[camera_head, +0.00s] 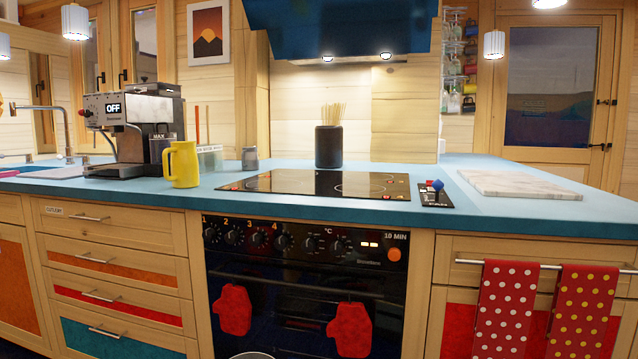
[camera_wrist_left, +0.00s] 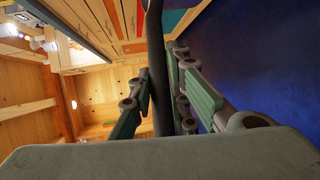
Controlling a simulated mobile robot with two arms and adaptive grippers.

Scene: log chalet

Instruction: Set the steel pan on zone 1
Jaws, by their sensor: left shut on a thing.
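My left gripper (camera_wrist_left: 165,98) shows in the left wrist view, shut around a long dark bar (camera_wrist_left: 157,60) that looks like a pan handle. In the head view a small arc of a pale metal rim (camera_head: 252,355), likely the steel pan, shows at the bottom edge, in front of the oven and below the counter. The rest of the pan is hidden. The black glass cooktop (camera_head: 312,184) is set in the blue counter, with faint rings and nothing standing on it. Its zone numbers are too small to read. My right gripper is not in view.
A yellow mug (camera_head: 181,164) and a small grey jar (camera_head: 250,158) stand left of the cooktop. A dark holder with sticks (camera_head: 328,146) stands behind it. A marble board (camera_head: 520,184) lies to the right. Red mitts (camera_head: 234,310) hang on the oven front.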

